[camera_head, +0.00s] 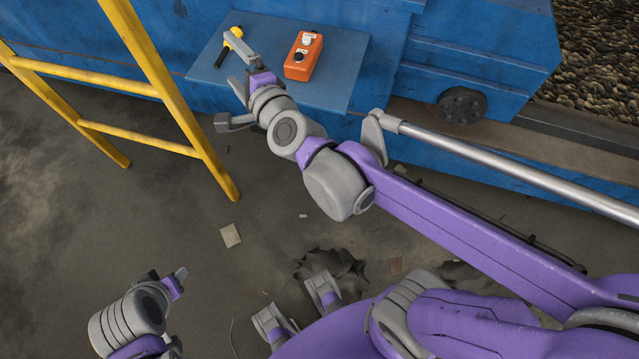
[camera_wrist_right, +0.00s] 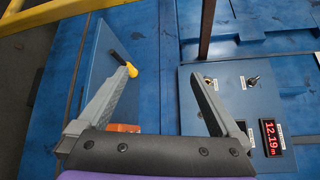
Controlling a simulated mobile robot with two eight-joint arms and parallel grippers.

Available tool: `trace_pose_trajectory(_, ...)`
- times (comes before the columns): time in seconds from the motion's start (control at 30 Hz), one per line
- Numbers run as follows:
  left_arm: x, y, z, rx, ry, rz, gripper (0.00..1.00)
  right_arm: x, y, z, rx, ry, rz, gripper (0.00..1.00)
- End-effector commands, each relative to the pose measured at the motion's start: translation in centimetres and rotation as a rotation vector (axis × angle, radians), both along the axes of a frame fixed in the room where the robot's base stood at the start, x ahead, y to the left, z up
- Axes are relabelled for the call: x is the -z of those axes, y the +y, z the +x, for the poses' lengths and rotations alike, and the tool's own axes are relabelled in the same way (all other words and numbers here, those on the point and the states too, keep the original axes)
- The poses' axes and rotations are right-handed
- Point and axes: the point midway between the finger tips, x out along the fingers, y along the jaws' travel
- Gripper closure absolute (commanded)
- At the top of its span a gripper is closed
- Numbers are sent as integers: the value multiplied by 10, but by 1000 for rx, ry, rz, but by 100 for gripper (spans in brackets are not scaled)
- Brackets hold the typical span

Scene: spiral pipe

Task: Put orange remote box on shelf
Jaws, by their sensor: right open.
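The orange remote box (camera_head: 303,60), with light and dark controls on top, lies on the blue shelf (camera_head: 337,85) in the head view. A small orange part of it (camera_wrist_right: 123,128) shows low in the right wrist view, mostly hidden by my gripper. My right gripper (camera_head: 231,62) is open and empty, to the left of the box and apart from it. Its two spread fingers also show in the right wrist view (camera_wrist_right: 163,74). My left gripper (camera_head: 178,280) is at the lower left, far from the shelf, and its jaws are unclear.
A yellow-and-black tool (camera_head: 221,58) lies on the shelf's left part, partly behind my right gripper. A yellow ladder-like frame (camera_head: 165,85) stands to the left. A panel with switches and a red display (camera_wrist_right: 271,137) shows in the wrist view. Shelf space right of the box is clear.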

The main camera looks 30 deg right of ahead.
Motion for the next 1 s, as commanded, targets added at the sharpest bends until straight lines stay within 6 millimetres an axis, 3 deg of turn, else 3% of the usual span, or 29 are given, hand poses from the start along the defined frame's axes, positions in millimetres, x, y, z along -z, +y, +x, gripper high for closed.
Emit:
trace_pose_trajectory(0.1,0,0,0,0,0,0,50,53,26,-50,-301,150,-513,0)
trace_pose_trajectory(0.17,0,0,0,0,0,0,50,88,28,-81,-454,239,-762,0)
trace_pose_trajectory(0.3,0,0,0,0,0,0,50,157,4,-153,-769,455,-1214,0)
trace_pose_trajectory(0.4,0,0,0,0,0,0,50,187,-19,-193,-932,581,-1404,0)
trace_pose_trajectory(0.5,0,0,0,0,0,0,50,200,-35,-216,-1029,657,-1500,0)
trace_pose_trajectory(0.6,0,0,0,0,0,0,50,205,-41,-225,-1067,688,-1534,0)
trace_pose_trajectory(1.0,0,0,0,0,0,0,50,205,-41,-224,-1068,688,-1534,0)
